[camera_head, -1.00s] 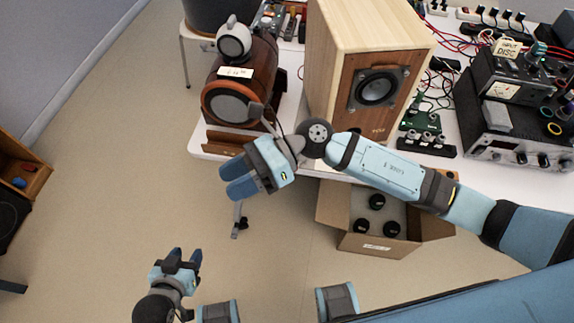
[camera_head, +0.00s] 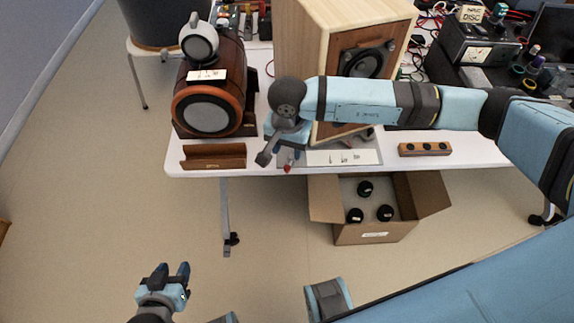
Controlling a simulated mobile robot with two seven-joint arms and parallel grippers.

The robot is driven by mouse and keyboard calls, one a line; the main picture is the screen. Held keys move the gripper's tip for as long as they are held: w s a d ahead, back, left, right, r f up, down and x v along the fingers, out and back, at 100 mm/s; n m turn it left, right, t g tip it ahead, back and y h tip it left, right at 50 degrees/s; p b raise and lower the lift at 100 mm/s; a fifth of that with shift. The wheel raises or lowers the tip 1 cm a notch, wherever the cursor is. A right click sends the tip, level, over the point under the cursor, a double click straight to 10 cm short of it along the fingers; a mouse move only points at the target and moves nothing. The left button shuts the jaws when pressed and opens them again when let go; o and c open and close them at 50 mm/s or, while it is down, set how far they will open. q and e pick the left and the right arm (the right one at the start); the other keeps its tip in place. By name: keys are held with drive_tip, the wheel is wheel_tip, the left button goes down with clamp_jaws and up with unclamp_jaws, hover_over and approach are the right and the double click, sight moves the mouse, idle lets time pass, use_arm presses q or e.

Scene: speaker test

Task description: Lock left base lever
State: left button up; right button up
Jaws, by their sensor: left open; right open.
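A wooden speaker (camera_head: 305,50) stands on the white table on a grey base plate (camera_head: 370,157) with a white label. A small red-tipped piece (camera_head: 287,168) shows at the plate's left front, beside my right gripper; it may be the left base lever, but its position is unclear. My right gripper (camera_head: 288,156) is open, pointing down at the speaker's lower left front corner, mostly hidden by my wrist. I cannot tell whether it touches the red-tipped piece. My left gripper (camera_head: 171,272) is open and empty, low over the floor at the lower left.
A brown barrel-shaped speaker (camera_head: 212,105) and a small brown tray (camera_head: 215,157) stand left on the table. A wooden block with dark knobs (camera_head: 424,149) lies right. An open cardboard box (camera_head: 370,234) with dark round pieces is below the table edge. Electronics crowd the back right.

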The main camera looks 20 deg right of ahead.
sight(287, 167)
wheel_tip(287, 167, down, 8)
drive_tip(key=shift+a+f, duration=0.1)
drive_tip(key=shift+f, duration=0.15)
clamp_jaws()
